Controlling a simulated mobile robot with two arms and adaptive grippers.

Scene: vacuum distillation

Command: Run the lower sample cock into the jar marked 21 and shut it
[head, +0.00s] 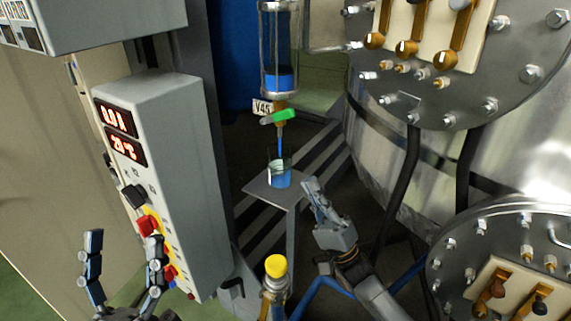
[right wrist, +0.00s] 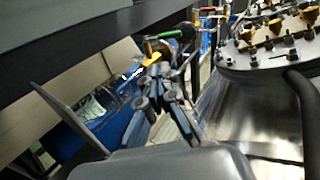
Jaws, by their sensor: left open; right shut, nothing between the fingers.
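The sample cock (head: 281,117) has a green lever lying roughly crosswise below a sight glass (head: 280,60) that holds blue liquid. A thin blue stream (head: 280,145) runs from its outlet into the glass jar (head: 280,174), which has blue liquid in it. I cannot read a mark on the jar. The jar stands on a small metal shelf (head: 262,188). My right gripper (head: 312,185) is shut and empty, to the right of the jar and below the lever, apart from both. It also shows in the right wrist view (right wrist: 158,72). My left gripper (head: 124,238) is open at the lower left.
A tag (head: 263,107) reading V45 hangs beside the cock. A grey control box (head: 160,170) with red displays stands at the left. A steel vessel (head: 390,150) with a bolted flange stands at the right. A yellow-capped fitting (head: 275,266) rises below the shelf.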

